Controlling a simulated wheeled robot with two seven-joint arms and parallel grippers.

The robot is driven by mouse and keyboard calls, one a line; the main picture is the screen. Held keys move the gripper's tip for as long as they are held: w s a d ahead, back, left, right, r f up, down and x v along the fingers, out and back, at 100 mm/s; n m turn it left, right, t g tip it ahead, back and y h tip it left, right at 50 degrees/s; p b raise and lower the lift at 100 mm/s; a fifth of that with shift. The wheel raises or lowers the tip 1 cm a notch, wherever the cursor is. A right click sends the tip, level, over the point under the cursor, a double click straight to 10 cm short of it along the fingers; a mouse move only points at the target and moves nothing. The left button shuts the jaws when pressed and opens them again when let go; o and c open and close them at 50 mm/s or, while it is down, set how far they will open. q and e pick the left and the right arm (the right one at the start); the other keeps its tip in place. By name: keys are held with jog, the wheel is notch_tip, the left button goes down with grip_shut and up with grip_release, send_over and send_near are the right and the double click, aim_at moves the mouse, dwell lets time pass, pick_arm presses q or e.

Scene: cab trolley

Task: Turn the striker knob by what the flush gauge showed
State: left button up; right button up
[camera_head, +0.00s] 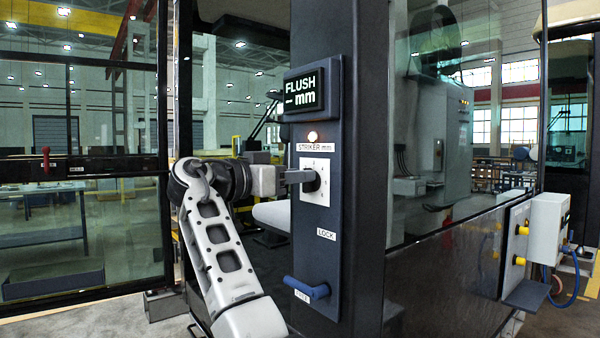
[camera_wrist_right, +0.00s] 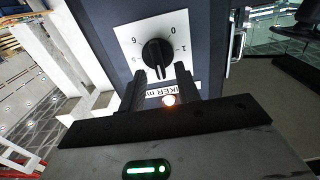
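The knob's narrow grip points down in that picture, towards my gripper. My right gripper (camera_wrist_right: 160,73) is open, its two dark fingers apart with the knob's lower end about between their tips. In the head view my right gripper (camera_head: 303,177) reaches the dial plate (camera_head: 322,190) from the left and partly hides the knob. The flush gauge display (camera_head: 303,91) reads "FLUSH -- mm". My left gripper is out of view.
A blue handle (camera_head: 307,288) sticks out below the LOCK label.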

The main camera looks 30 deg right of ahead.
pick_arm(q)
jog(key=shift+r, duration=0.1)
pick_arm(e)
jog(key=shift+w+d, duration=0.1)
jog(key=shift+d, duration=0.7)
grip_shut()
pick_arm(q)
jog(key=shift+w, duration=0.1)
